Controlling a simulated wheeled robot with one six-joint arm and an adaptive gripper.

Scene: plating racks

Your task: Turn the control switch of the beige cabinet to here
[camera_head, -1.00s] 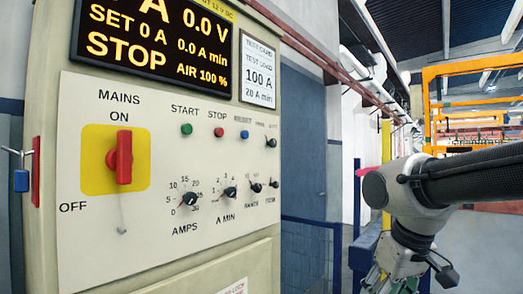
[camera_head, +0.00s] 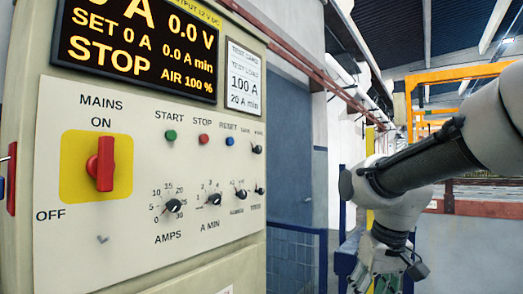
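The beige cabinet (camera_head: 150,262) fills the left half of the head view. Its white control panel carries a row of small dark knobs at the right: an upper knob (camera_head: 257,149) and two lower ones (camera_head: 240,194) and (camera_head: 259,190). Their labels are too small to read, so I cannot tell which is the control switch. The large red mains switch (camera_head: 101,164) stands upright at ON on a yellow plate. My gripper (camera_head: 378,284) hangs at the bottom edge, right of the cabinet and apart from it. Its fingertips are cut off by the frame.
AMPS (camera_head: 173,206) and A MIN (camera_head: 212,199) knobs sit beside the small knobs, below green, red and blue buttons. A lit display (camera_head: 140,45) reads STOP.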

